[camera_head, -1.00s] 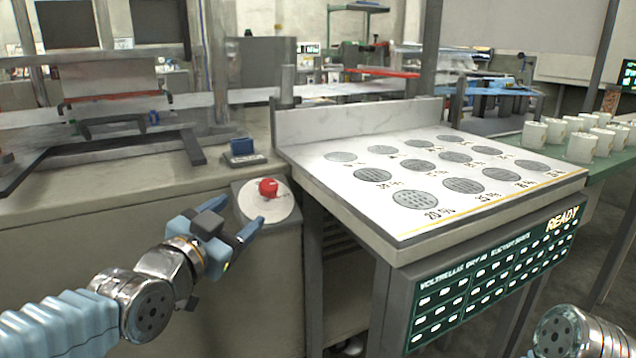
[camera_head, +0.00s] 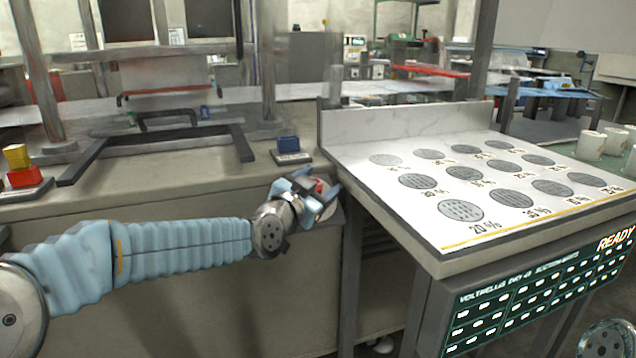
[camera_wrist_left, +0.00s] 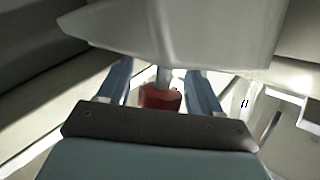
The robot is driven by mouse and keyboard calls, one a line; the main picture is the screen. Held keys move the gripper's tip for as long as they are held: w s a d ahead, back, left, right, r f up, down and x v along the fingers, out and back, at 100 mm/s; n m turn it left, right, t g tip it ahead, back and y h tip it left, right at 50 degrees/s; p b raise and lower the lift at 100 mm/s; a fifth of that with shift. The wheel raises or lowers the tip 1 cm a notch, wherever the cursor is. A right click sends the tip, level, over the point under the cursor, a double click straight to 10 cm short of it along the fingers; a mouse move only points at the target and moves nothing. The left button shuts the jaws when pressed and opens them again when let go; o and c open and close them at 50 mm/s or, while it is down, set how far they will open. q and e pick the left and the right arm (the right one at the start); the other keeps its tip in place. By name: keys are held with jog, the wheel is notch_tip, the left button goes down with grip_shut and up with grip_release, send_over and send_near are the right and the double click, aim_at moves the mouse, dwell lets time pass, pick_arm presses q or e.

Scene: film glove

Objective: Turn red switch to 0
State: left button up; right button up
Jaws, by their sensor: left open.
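The red switch (camera_head: 319,186) is a red knob on a round pale plate at the front corner of the grey bench, mostly hidden behind my left gripper in the head view. My left gripper (camera_head: 318,190) is at the switch with its jaws open. In the left wrist view the red switch (camera_wrist_left: 160,96) sits between the two blue fingers of my left gripper (camera_wrist_left: 163,85), with visible room to the finger on its right. The switch's markings around the knob are too small to read. Only a metal part of my right arm shows at the bottom right; its gripper is out of view.
A blue switch (camera_head: 288,144) stands on the bench behind the red one. A red and yellow switch block (camera_head: 20,166) is at the left. A white slanted board (camera_head: 400,205) with grey discs stands close on the right. White cups (camera_head: 591,145) stand farther right.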

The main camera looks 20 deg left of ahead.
pick_arm(q)
jog(key=shift+c, duration=0.5)
jog(key=c, duration=0.9)
jog(key=shift+o, duration=0.2)
jog(key=shift+n+y, duration=0.4)
jog(key=n+t+y, duration=0.1)
jog(key=n+y, duration=0.1)
jog(key=shift+y, duration=0.3)
jog(key=n+y, duration=0.1)
jog(key=y, duration=0.1)
jog(key=n+y, duration=0.1)
jog(key=n, duration=0.1)
jog(key=n+y, duration=0.2)
jog(key=shift+a+y, duration=0.3)
jog(key=shift+a, duration=0.05)
jog(key=n+g+y, duration=0.1)
jog(key=n+y, duration=0.1)
jog(key=n+g+y, duration=0.1)
jog(key=n+y, duration=0.2)
jog(key=a+n+g+y, duration=0.1)
jog(key=n+y, duration=0.2)
jog(key=shift+s+r+g, duration=0.15)
jog(key=shift+s+g, duration=0.1)
jog(key=shift+g, duration=0.05)
jog(key=shift+n+y, duration=0.3)
jog(key=shift+n, duration=0.1)
